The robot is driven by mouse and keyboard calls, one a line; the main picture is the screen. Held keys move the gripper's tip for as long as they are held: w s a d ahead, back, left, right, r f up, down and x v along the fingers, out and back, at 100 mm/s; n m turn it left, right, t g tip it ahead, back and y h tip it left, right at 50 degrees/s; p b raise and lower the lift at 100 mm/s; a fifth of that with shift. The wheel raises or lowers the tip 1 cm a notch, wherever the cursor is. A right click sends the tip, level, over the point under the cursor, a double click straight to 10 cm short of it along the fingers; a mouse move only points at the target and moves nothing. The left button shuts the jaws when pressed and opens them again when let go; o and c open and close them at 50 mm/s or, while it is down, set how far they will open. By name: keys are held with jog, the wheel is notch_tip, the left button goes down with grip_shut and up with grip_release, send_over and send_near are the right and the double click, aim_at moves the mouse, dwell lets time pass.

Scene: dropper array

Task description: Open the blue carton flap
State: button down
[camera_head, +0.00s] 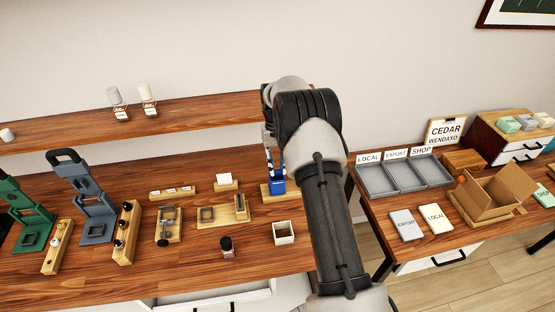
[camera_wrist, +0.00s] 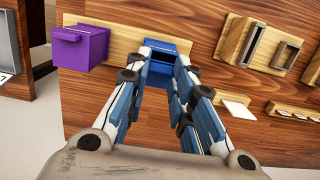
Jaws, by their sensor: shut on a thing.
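The small blue carton (camera_head: 277,186) stands on a wooden base at the back of the left table, just left of my forearm. In the wrist view the blue carton (camera_wrist: 160,46) is at the top middle, between the ends of my fingers. My gripper (camera_wrist: 167,62) reaches it from above and is shut on part of it; the fingers stay apart with blue between them. In the head view my gripper (camera_head: 270,158) is small and partly covered by my arm. The fingers hide much of the carton, and I cannot tell how far the flap is lifted.
A purple box (camera_wrist: 80,47) stands close beside the blue carton in the wrist view. A white card holder (camera_head: 226,182) and an open white box (camera_head: 284,233) are nearby. A wooden shelf (camera_head: 190,117) runs behind. An open cardboard box (camera_head: 490,198) sits on the right table.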

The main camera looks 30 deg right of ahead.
jog(key=shift+w+d+g+p, duration=0.1)
jog(key=shift+w+g+p, duration=0.3)
jog(key=shift+g+p, duration=0.4)
dwell(0.4)
jog(key=c, duration=1.4)
grip_release()
jog(key=shift+r, duration=0.1)
jog(key=shift+o, duration=0.2)
jog(key=shift+r, duration=0.15)
notch_tip(320, 180, up, 10)
jog(key=shift+c, duration=0.3)
